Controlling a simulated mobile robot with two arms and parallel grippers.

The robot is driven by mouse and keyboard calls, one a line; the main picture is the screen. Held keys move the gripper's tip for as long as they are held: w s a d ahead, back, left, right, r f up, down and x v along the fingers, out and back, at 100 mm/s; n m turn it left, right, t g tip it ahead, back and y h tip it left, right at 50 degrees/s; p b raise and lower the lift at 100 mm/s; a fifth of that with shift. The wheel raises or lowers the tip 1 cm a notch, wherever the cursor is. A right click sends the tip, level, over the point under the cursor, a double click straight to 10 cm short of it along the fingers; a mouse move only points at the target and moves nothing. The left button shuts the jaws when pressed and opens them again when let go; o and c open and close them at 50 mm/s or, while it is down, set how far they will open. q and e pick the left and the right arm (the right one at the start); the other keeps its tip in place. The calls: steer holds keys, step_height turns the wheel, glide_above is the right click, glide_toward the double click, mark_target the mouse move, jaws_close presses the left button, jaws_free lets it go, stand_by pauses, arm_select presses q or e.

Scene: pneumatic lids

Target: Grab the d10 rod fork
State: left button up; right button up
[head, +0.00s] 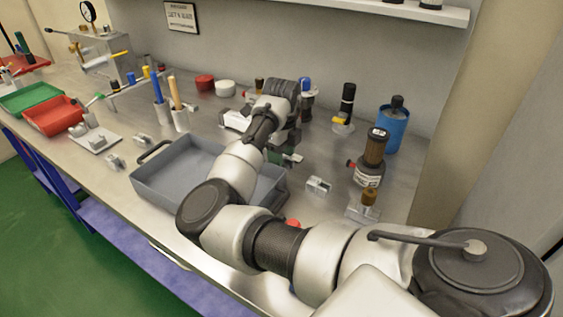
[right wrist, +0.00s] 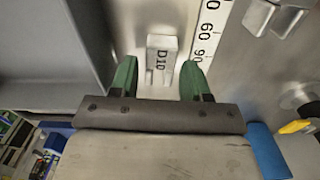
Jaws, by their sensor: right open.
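The D10 rod fork (right wrist: 162,58) is a small light-grey metal block marked "D10", lying on the steel bench in the right wrist view. My right gripper (right wrist: 160,72) is open, with one green finger on each side of the block and a visible gap to both. Whether the fingers are down at its height I cannot tell. In the head view my right gripper (head: 285,157) is low over the bench, right of the grey tray; I cannot make out the D10 fork there for certain. My left gripper is not in view.
The grey tray (head: 160,193) stands beside my right arm. A small metal block (head: 318,185) lies right of the gripper. A brown cylinder (head: 372,155) and a blue container (head: 392,132) stand further right. A white ruler (right wrist: 208,30) lies close by the fork.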

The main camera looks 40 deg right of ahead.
steer(key=shift+f, duration=1.15)
steer(key=c, duration=0.7)
steer(key=shift+r, duration=0.1)
